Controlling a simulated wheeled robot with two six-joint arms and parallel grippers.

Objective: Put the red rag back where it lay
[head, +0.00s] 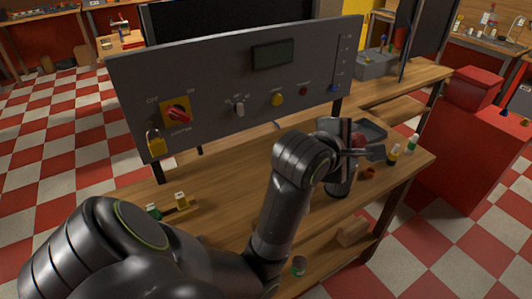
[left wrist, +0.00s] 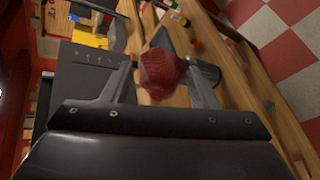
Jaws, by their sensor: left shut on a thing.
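The red rag (left wrist: 160,75) is a bunched, dark red cloth. In the left wrist view it sits between the two fingers of my left gripper (left wrist: 163,84), which is shut on it. In the head view my left gripper (head: 362,153) is at the right part of the workbench, in front of a dark tray (head: 374,132). Only a small red patch of the rag (head: 358,140) shows there; my gripper hides the rest. The rag appears held above the bench top. My right gripper is not in view.
A grey control panel (head: 215,75) stands along the back of the wooden bench (head: 240,170). Small bottles (head: 393,154) stand near the bench's right end. A wooden block (head: 352,232) lies below, at the front. A red cabinet (head: 465,150) stands at the right.

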